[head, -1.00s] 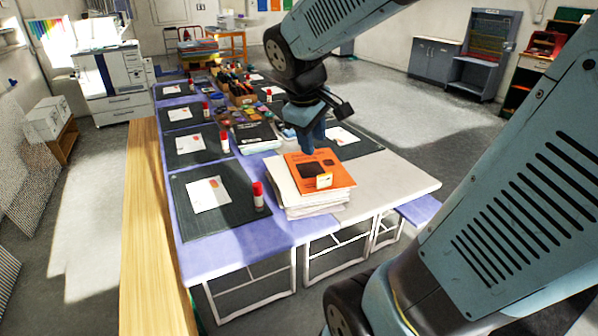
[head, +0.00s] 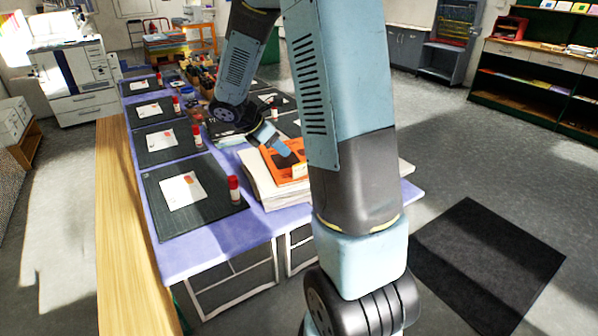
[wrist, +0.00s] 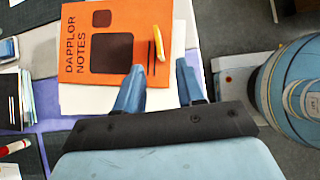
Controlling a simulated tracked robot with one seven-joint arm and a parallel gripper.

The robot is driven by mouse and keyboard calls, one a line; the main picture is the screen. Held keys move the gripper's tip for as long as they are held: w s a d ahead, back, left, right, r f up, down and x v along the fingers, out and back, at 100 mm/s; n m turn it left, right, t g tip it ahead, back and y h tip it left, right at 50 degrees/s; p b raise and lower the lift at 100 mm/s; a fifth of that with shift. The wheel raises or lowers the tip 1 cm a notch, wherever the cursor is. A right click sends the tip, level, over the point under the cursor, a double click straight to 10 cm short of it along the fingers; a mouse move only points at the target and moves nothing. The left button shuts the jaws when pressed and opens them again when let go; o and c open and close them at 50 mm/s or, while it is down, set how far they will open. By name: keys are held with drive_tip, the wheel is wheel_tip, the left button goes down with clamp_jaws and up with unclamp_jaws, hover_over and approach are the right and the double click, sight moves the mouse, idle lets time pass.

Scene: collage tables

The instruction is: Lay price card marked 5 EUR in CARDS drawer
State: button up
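A small upright card (head: 299,171), pale with an orange edge, stands on an orange book on a paper stack; its marking is too small to read. In the wrist view the card (wrist: 158,43) shows edge-on as a thin yellow-orange strip, on the right side of the book marked DAPPLOR NOTES (wrist: 112,68). My gripper (wrist: 160,73) is open and empty, its two fingers apart and just short of the card. In the head view my gripper (head: 285,149) is tilted over the book. No drawer marked CARDS can be read.
The paper stack (head: 262,190) lies at the near end of a long table (head: 205,245) with dark mats, sheets and glue sticks (head: 234,188). A shelf unit with drawers (head: 545,58) stands far right. Open floor and a dark mat (head: 490,262) lie between.

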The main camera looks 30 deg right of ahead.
sight(299, 164)
drive_tip(key=x, duration=1.4)
drive_tip(key=shift+w, duration=0.25)
drive_tip(key=shift+c, duration=0.3)
clamp_jaws()
